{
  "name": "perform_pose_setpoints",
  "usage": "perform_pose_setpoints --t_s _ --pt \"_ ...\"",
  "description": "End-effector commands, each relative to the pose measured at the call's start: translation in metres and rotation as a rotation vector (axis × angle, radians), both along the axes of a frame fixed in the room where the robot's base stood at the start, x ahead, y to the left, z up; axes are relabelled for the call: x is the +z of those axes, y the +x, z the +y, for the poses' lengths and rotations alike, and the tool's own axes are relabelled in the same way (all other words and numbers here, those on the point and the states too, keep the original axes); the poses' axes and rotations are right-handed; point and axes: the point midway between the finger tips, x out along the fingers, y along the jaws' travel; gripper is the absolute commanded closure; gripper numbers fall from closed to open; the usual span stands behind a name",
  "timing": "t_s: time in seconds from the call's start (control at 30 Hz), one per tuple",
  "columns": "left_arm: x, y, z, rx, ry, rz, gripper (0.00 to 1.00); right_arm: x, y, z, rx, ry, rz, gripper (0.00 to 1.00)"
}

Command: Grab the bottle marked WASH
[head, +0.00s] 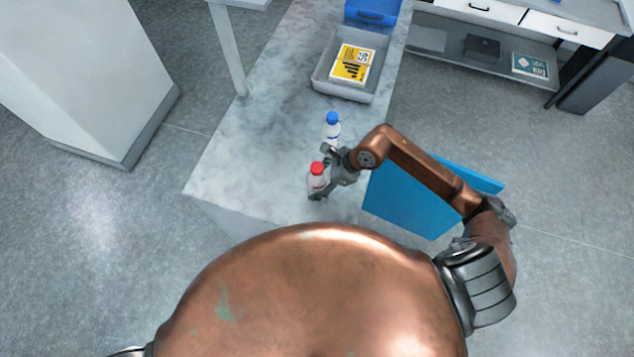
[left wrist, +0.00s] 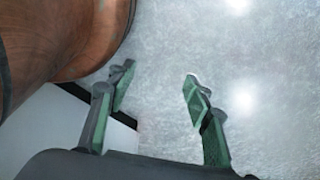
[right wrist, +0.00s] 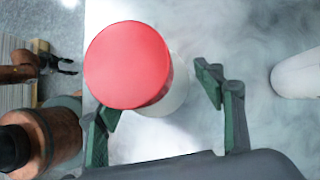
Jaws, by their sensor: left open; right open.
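A bottle with a red cap (head: 317,169) stands near the front end of the marble-topped table. A second bottle with a blue cap (head: 332,119) stands just behind it. I cannot read a marking on either bottle. My right gripper (head: 321,174) is open, with its fingers on either side of the red-capped bottle. In the right wrist view the red cap (right wrist: 128,65) fills the space by the left finger, and a gap shows to the right finger. A white bottle body (right wrist: 297,75) shows at the right edge there. My left gripper (left wrist: 157,78) is open and empty over bare floor.
A grey tray (head: 323,85) holding a yellow-labelled pack (head: 352,64) sits farther back on the table (head: 255,130). A blue container (head: 371,12) is behind it. Blue panels (head: 405,203) stand right of the table, under my right arm. The table's left side is clear.

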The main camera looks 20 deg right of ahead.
Motion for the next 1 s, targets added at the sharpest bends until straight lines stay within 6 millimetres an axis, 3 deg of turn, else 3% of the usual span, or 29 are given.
perform_pose_setpoints --t_s 0.1,0.5,1.0 --pt "0.0 0.002 0.0 -0.001 0.0 -0.002 0.54 0.0 0.0 0.0 0.0 0.0 0.0 0.38" --pt "-0.002 -0.018 0.001 0.004 0.002 0.024 0.54 0.0 0.0 0.0 -0.001 0.0 -0.001 0.65" --pt "-0.001 -0.012 0.0 0.002 0.001 0.016 0.54 0.002 0.001 0.0 -0.001 0.002 -0.003 0.99"
